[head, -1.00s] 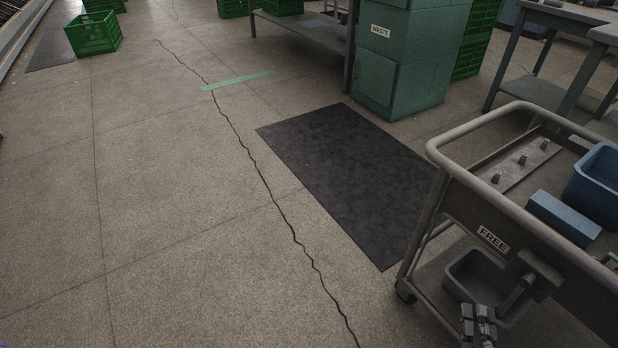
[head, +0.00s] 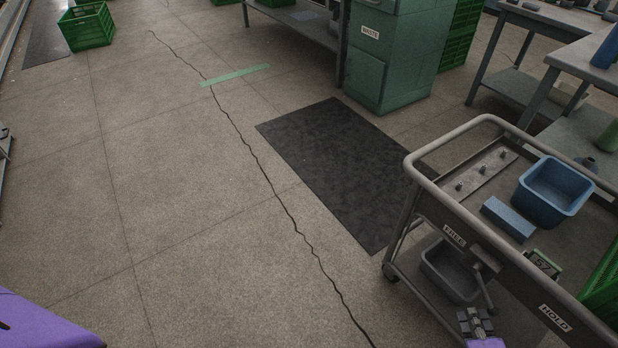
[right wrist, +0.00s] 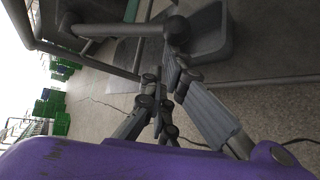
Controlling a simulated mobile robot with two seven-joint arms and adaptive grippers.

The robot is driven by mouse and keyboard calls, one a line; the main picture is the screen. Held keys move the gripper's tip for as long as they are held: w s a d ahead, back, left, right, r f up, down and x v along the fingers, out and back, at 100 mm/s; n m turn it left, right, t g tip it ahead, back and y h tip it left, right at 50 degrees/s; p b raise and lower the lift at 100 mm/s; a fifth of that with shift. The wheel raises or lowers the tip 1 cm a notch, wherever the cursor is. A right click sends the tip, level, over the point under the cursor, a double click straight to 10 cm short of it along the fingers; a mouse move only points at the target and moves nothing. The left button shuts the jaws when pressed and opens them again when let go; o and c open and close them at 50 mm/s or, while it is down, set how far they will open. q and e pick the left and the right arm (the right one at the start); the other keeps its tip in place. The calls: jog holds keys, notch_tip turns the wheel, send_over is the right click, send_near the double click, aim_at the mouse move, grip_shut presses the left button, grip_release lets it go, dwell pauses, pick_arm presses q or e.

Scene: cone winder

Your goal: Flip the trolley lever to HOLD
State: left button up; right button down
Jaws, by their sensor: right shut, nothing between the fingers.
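The trolley lever (head: 485,287) is a grey bar hanging from a pivot block on the trolley's long side rail. It points down, slightly right, between the FREE label (head: 453,236) and the HOLD label (head: 555,317). My right gripper (head: 475,318) is shut and empty, just left of the lever's lower end. In the right wrist view, the lever's round knob (right wrist: 176,30) is close beyond the closed fingers (right wrist: 165,85); I cannot tell whether they touch. My left gripper is out of view.
The trolley's top holds a blue bin (head: 553,192), a blue block (head: 508,219) and a small display (head: 542,264). A grey bin (head: 450,270) sits on its lower shelf. A dark mat (head: 335,165) and open floor lie left of the trolley. A green waste cabinet (head: 385,60) stands behind.

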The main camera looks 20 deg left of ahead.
pick_arm(q)
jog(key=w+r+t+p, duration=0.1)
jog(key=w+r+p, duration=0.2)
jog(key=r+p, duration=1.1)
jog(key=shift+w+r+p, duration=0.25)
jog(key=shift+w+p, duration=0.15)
jog(key=shift+p, duration=0.25)
pick_arm(e)
jog(key=s+d+r+n+g+h, duration=0.2)
jog(key=d+r+g+h, duration=0.1)
jog(key=r, duration=0.4)
jog(key=shift+n+g, duration=0.3)
jog(key=shift+n, duration=0.1)
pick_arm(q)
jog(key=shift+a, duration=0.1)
pick_arm(e)
jog(key=shift+r, duration=0.1)
